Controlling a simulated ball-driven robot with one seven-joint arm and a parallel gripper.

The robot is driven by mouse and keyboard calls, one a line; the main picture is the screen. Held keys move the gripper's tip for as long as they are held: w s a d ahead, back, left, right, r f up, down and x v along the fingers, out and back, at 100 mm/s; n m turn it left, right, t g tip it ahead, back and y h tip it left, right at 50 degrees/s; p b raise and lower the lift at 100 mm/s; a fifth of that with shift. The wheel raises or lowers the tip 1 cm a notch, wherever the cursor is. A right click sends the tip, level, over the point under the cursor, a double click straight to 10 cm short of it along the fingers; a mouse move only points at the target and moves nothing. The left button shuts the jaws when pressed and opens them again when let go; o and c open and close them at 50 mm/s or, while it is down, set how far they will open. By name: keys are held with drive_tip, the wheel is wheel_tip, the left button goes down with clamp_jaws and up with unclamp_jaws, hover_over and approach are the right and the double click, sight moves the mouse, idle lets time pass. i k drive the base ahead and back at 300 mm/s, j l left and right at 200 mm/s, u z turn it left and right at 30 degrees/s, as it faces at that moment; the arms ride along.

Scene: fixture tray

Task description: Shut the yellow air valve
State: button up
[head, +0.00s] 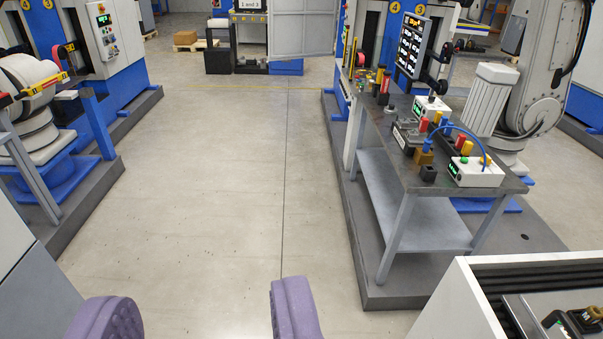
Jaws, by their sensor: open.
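My gripper (200,312) shows at the bottom edge as two purple ribbed fingers, wide apart with bare floor between them. It is open and empty. The fixture table (390,165) stands ahead to the right, well away from my gripper.
Bare concrete floor (210,190) runs ahead between the machines. The table stands on a dark raised plinth (400,290). A grey-white cabinet (450,305) fills the lower right, with a yellow and black fitting (555,320) inside. A robot arm on a blue base (60,200) stands left.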

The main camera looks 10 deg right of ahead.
sight(489, 161)
drive_tip(key=i+z, duration=0.2)
drive_tip(key=i, duration=0.65)
drive_tip(key=i+j+z, duration=0.15)
drive_tip(key=i, duration=0.7)
drive_tip(key=i+z, duration=0.75)
drive_tip(key=i+j+z, duration=0.2)
drive_tip(key=z, duration=0.15)
drive_tip(key=i+j, duration=0.05)
